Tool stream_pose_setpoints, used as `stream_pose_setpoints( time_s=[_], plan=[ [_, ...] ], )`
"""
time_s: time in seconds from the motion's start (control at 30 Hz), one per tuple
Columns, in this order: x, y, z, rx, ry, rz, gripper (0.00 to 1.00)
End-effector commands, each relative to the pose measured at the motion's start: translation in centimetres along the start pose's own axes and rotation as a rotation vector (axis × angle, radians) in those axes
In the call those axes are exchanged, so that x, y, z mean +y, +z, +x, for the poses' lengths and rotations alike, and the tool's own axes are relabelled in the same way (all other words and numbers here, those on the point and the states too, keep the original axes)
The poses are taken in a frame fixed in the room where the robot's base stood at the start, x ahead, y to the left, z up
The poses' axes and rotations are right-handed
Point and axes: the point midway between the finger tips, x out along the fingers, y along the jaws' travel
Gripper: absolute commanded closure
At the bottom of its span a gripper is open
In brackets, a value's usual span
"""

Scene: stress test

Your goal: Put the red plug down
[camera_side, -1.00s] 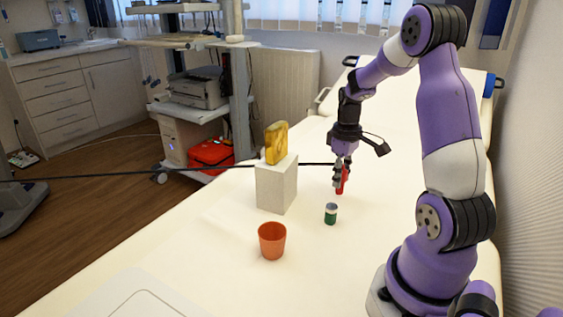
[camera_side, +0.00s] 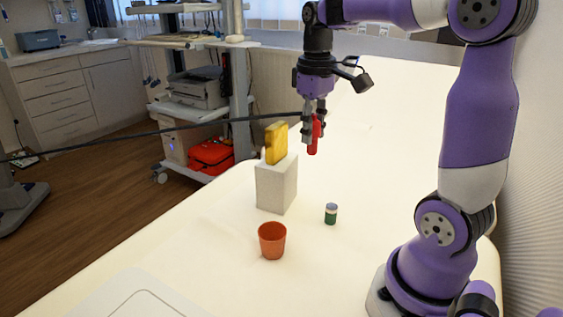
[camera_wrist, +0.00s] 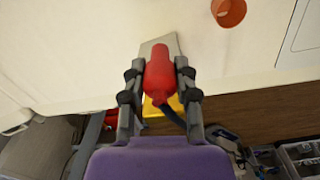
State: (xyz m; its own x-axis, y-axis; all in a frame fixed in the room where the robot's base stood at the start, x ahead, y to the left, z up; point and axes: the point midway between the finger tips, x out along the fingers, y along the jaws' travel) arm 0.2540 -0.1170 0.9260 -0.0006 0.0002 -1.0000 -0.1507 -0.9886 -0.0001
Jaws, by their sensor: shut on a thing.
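The red plug (camera_side: 313,138) is held between the fingers of my gripper (camera_side: 314,125), high above the cream surface (camera_side: 225,225). In the side view the plug hangs roughly upright, behind and to the right of the white block. In the wrist view the red plug (camera_wrist: 159,72) sits between both fingers of my gripper (camera_wrist: 160,82), which are shut on it. A dark cord-like piece (camera_wrist: 174,116) runs from its lower end in that view.
A white block (camera_side: 275,188) bears a yellow piece (camera_side: 276,144). An orange cup (camera_side: 272,241) stands in front of it, and a small green jar with a white lid (camera_side: 331,214) stands to the right. The surface between block and jar looks clear. A dark cable (camera_side: 150,134) crosses behind.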

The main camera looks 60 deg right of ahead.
Motion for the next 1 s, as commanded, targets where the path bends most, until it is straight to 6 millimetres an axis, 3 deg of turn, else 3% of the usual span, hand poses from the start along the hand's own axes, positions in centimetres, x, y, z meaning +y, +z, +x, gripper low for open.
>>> stream_pose_setpoints(
  time_s=[0.1, 0.23, 0.47, 0.7, 1.0],
  plan=[
    [0.1, -0.1, -3.4, 0.008, 0.002, 0.0, 1.0],
    [0.0, -0.1, -6.0, 0.005, 0.002, -0.001, 1.0],
    [-3.2, -4.5, -6.6, 0.0, 0.0, -0.007, 1.0],
    [-9.1, -8.9, -6.9, 0.0, 0.001, -0.006, 1.0],
    [-15.1, -11.0, -6.3, 0.002, 0.002, 0.0, 1.0]
  ],
)
